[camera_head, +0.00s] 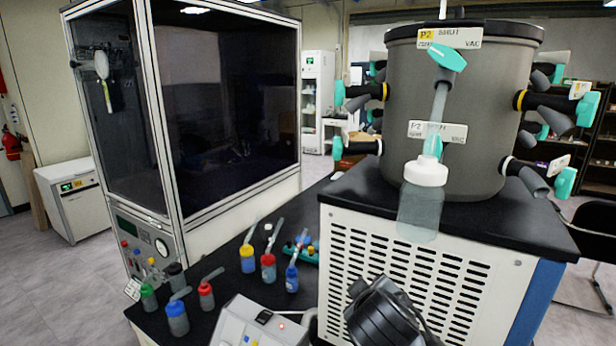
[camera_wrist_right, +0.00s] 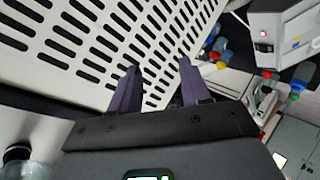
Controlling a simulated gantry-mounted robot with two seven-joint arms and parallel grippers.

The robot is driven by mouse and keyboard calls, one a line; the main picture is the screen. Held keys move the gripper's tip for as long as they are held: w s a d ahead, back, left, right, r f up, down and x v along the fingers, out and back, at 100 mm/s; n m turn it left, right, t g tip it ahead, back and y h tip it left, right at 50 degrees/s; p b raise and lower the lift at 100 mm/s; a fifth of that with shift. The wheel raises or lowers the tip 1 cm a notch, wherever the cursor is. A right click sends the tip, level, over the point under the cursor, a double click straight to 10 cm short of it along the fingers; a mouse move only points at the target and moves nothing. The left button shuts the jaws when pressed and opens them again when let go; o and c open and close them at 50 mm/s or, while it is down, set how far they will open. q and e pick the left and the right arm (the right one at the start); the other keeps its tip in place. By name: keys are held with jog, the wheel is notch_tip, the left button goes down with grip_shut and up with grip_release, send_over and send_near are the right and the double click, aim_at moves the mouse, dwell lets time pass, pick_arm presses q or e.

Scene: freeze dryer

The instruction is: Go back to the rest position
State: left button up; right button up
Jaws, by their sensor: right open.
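My right gripper (camera_wrist_right: 158,88) shows in the right wrist view. Its two purple fingers are spread apart with nothing between them, and they point at the slotted white panel (camera_wrist_right: 105,45) of the freeze dryer. I cannot tell whether the fingertips touch the panel. In the head view the freeze dryer has a grey drum (camera_head: 455,110) on a white slotted base (camera_head: 400,260). A clear flask with a white cap (camera_head: 420,205) hangs at the drum's front port, below a teal valve knob (camera_head: 447,57). My left gripper is not in view.
A glass-fronted cabinet (camera_head: 230,100) stands at the left. Several small bottles with coloured caps, such as a red one (camera_head: 268,265), stand on the black bench between it and the dryer. A grey box with a red light (camera_head: 265,325) sits at the bottom, also in the wrist view (camera_wrist_right: 285,30).

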jog(key=s+d+f+m+g+y+p, duration=0.1)
jog(key=s+d+f+g, duration=0.1)
jog(key=s+f, duration=0.65)
jog(key=s+d+f+m+g+y, duration=0.15)
jog(key=s+f, duration=0.35)
jog(key=f, duration=0.7)
jog(key=s+d+f+m+g+p, duration=0.15)
jog(key=s+f, duration=0.25)
jog(key=s, duration=0.4)
jog(key=s+d+f+m+g, duration=0.1)
jog(key=s+d+f, duration=0.2)
jog(key=s, duration=0.4)
jog(key=s+d+f+m+g, duration=0.1)
jog(key=s+d+f+g, duration=0.2)
jog(key=s, duration=0.5)
notch_tip(320, 180, up, 31)
jog(key=t+p, duration=0.1)
jog(key=p, duration=3)
jog(key=shift+a+p, duration=0.2)
jog(key=shift+p, duration=0.1)
jog(key=shift+f, duration=0.15)
